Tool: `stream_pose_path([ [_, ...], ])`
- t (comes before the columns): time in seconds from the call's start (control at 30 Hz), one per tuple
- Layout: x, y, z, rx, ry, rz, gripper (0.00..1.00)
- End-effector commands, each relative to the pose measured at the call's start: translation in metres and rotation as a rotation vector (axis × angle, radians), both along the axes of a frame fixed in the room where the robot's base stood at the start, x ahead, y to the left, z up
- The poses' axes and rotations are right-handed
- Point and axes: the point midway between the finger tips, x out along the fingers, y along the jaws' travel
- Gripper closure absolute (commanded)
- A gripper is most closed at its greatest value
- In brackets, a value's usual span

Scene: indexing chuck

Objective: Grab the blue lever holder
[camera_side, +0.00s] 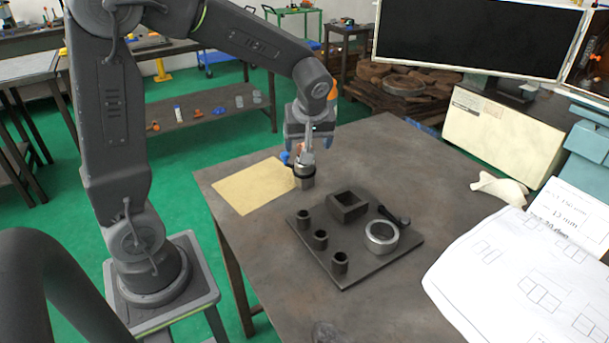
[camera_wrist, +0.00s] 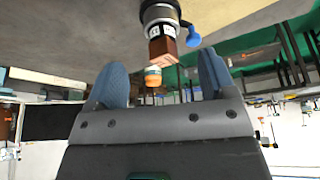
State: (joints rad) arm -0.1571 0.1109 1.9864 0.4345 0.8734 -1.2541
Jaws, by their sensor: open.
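The blue lever holder (camera_side: 285,158) sticks out from the left of a small dark and metallic chuck (camera_side: 306,182) on the table, beside the beige sheet. In the wrist view the blue lever (camera_wrist: 193,38) shows at the right of the chuck (camera_wrist: 160,14), with a reddish-brown square block (camera_wrist: 163,47) at the chuck's end. My gripper (camera_side: 306,138) is over the chuck in the side view. In the wrist view my gripper (camera_wrist: 163,72) has its two blue-grey fingers wide apart, with nothing visibly clamped. Whether the fingers touch the lever cannot be told.
A dark plate (camera_side: 360,262) carries several small cylinders, a square hollow block (camera_side: 348,206), a metal ring (camera_side: 381,237) and a black-handled piece. Papers (camera_side: 510,270) lie at the right. The beige sheet (camera_side: 245,187) is bare. The table's back right is mostly clear.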

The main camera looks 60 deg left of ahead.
Motion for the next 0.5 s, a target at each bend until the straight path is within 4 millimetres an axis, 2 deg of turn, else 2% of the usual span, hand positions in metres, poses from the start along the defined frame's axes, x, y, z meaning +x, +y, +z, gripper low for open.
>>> stream_pose_path([
  [0.1, 0.002, 0.006, -0.016, 0.0, 0.003, 0.002, 0.23],
  [0.33, 0.004, 0.012, -0.03, -0.001, 0.001, 0.0, 0.23],
  [0.5, 0.007, 0.023, -0.053, -0.001, 0.004, 0.0, 0.23],
])
